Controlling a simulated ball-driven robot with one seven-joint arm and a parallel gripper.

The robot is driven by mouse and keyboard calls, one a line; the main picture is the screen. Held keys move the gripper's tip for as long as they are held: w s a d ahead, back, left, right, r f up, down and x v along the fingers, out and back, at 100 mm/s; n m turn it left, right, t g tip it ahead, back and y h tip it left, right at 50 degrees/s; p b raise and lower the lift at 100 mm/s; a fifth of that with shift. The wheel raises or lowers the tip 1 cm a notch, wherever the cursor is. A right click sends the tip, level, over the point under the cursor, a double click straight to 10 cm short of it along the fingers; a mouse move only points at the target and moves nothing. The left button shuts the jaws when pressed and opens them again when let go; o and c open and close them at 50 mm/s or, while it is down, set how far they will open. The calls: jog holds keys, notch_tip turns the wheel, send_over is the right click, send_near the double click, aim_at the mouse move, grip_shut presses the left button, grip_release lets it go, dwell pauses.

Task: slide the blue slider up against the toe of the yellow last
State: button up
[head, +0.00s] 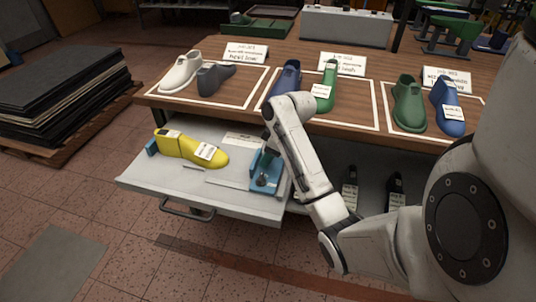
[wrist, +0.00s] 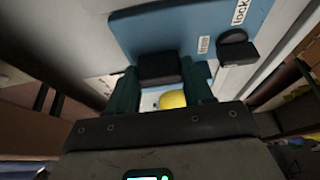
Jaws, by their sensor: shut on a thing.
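The yellow last (head: 190,148) lies in the pulled-out drawer with its toe to the right. Its heel end is beside a small blue block (head: 152,147). The blue slider (head: 256,168) stands right of the toe, with a gap of bare drawer floor between them. My gripper (wrist: 160,78) is shut on the slider's black grip block, one dark finger on each side. In the wrist view the slider's blue plate (wrist: 185,30) fills the top, and a bit of the yellow last (wrist: 173,99) shows between the fingers. In the head view my arm partly hides the slider.
A black lever (wrist: 236,47) beside a "lock" label sits on the slider plate. The drawer (head: 205,195) lies below the wooden table (head: 150,98), which holds white, grey, blue and green lasts. Dark shoes (head: 350,187) stand under the table at right.

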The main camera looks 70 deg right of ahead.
grip_shut()
jog(key=w, duration=0.9)
jog(key=shift+w+a+p, duration=0.2)
jog(key=shift+a+p, duration=0.15)
jog(key=shift+p, duration=0.05)
jog(key=o, duration=0.8)
grip_release()
jog(key=shift+c, duration=0.2)
jog(key=shift+s+r, duration=0.1)
jog(key=v, duration=1)
jog(key=shift+r+p, duration=0.3)
